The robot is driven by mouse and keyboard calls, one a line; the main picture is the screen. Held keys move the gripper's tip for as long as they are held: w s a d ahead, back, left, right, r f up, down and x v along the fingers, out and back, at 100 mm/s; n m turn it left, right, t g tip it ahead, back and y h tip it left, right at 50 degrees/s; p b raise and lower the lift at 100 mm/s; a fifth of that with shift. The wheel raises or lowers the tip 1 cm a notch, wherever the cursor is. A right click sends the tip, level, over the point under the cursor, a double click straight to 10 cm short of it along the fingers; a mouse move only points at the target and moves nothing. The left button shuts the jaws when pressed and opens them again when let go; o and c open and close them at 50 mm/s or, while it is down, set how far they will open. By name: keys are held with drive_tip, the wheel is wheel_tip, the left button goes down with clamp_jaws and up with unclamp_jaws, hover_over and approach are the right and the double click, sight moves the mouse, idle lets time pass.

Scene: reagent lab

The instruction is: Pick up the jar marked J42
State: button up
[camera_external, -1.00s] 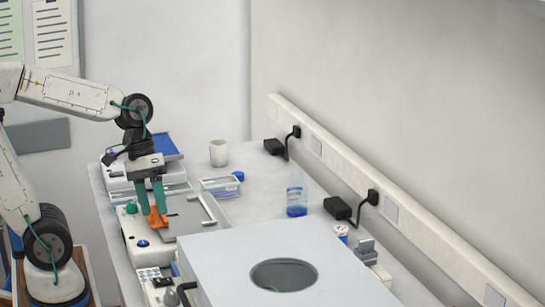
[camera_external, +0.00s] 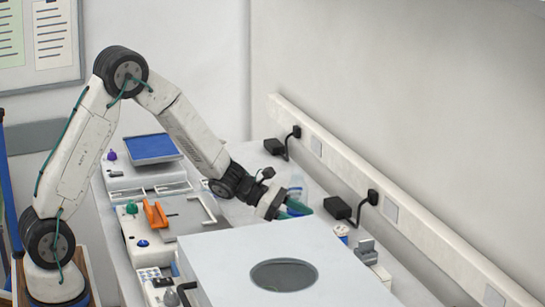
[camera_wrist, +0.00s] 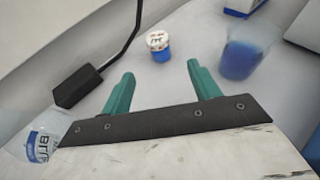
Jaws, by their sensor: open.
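A small jar (camera_wrist: 158,47) with a white lid and a blue lower part stands on the bench in the wrist view, ahead of my gripper and between the lines of its fingers. Dark marks show on its lid, but I cannot read them surely. It also shows in the external view as a small white-topped jar (camera_external: 342,233) beside the large grey box. My gripper (camera_wrist: 160,72) has its two green fingers apart, with nothing between them. In the external view my gripper (camera_external: 296,209) is at the right of the bench, behind the grey box, left of the jar.
A black power adapter (camera_wrist: 78,88) with a cable lies left of the jar. A beaker of blue liquid (camera_wrist: 246,52) stands to its right. A labelled bottle (camera_wrist: 42,146) is close at lower left. The large grey box (camera_external: 230,262) fills the front; an orange piece (camera_external: 155,214) sits left.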

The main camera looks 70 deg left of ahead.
sight(341, 236)
drive_tip(key=x, duration=1.2)
drive_tip(key=shift+r, duration=0.1)
drive_tip(key=c, duration=1)
